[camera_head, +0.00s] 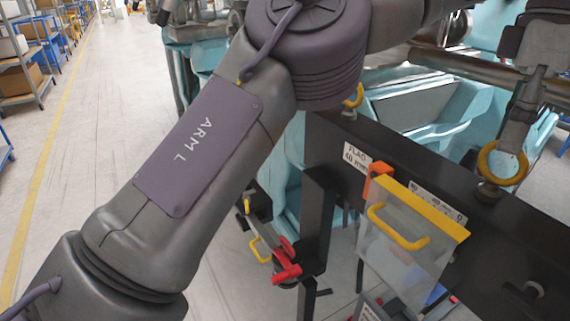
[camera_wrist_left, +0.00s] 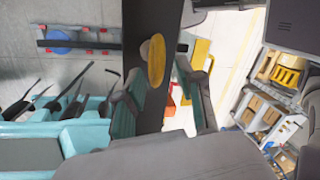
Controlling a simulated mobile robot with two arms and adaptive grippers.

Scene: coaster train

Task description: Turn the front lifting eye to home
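A yellow lifting eye (camera_head: 503,181) stands on a grey base on the black beam (camera_head: 400,165) at the right in the head view. A second yellow eye (camera_head: 357,97) shows partly behind my left arm. I cannot tell by any label which is the front one. My left gripper (camera_head: 513,138) points down over the nearer eye. In the left wrist view, a yellow eye (camera_wrist_left: 156,60) shows nearly edge-on between the spread fingers of my left gripper (camera_wrist_left: 163,80), with gaps visible on both sides. My right gripper is not in view.
A clear panel with a yellow top edge and handle (camera_head: 400,228) stands at the beam's near side. A red-handled part (camera_head: 287,270) is lower left of it. Teal seats (camera_head: 420,110) lie behind the beam. Shelves (camera_head: 30,60) stand far left beside open floor.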

